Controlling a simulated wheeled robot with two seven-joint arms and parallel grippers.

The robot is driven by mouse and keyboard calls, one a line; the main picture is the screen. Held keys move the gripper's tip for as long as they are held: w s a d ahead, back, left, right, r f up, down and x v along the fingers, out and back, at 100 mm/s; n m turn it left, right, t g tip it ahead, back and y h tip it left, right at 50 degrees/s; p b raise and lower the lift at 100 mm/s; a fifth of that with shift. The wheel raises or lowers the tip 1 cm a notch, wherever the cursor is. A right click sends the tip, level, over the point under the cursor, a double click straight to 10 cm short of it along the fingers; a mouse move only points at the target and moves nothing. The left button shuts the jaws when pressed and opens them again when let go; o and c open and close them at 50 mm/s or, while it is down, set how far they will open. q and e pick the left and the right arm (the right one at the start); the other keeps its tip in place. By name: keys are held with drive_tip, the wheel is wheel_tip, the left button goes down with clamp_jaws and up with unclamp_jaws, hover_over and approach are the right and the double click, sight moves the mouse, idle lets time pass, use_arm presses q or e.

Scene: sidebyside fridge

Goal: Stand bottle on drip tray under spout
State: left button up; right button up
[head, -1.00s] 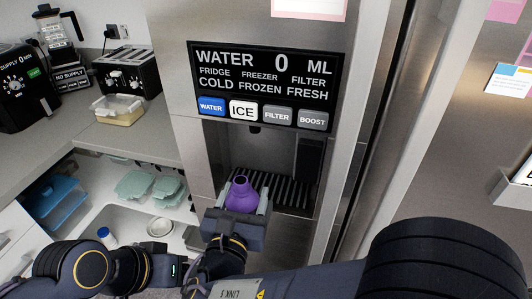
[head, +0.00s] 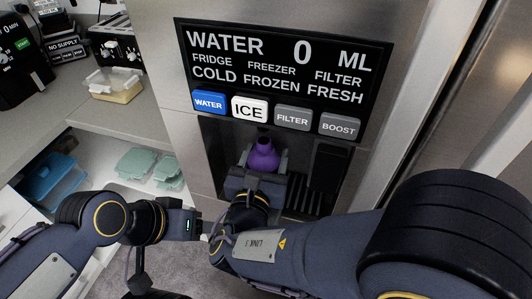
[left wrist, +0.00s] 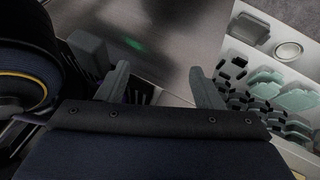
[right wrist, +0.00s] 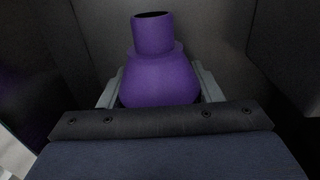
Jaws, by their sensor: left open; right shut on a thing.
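A purple bottle (head: 264,156) is upright inside the dispenser recess in the head view, below the spout (head: 263,131). It also fills the middle of the right wrist view (right wrist: 160,75), its open neck up. My right gripper (head: 257,170) is shut on the bottle, one finger on each side. The slatted drip tray (head: 302,197) is partly hidden by my gripper and arm; I cannot tell whether the bottle's base touches it. My left gripper (left wrist: 164,88) is open and empty in the left wrist view, outside the recess.
The control panel (head: 277,80) with water, ice, filter and boost buttons is above the recess. The recess walls are close around my right gripper. At the left are a counter with a food container (head: 113,84), and an open drawer (head: 110,200) with green containers.

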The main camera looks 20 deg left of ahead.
drive_tip(key=shift+s+r, duration=0.15)
drive_tip(key=shift+s, duration=0.1)
drive_tip(key=shift+w+f, duration=0.2)
drive_tip(key=shift+w, duration=0.1)
drive_tip(key=shift+f, duration=0.15)
drive_tip(key=o, duration=1)
drive_tip(key=shift+s, duration=0.1)
drive_tip(key=shift+r, duration=0.35)
drive_tip(key=shift+s+f, duration=0.15)
drive_tip(key=shift+s, duration=0.15)
drive_tip(key=s, duration=0.3)
drive_tip(key=s+b, duration=0.1)
drive_tip(key=s, duration=0.3)
drive_tip(key=s+b, duration=0.1)
drive_tip(key=s, duration=0.3)
drive_tip(key=shift+s+d, duration=0.2)
drive_tip(key=shift+d, duration=0.1)
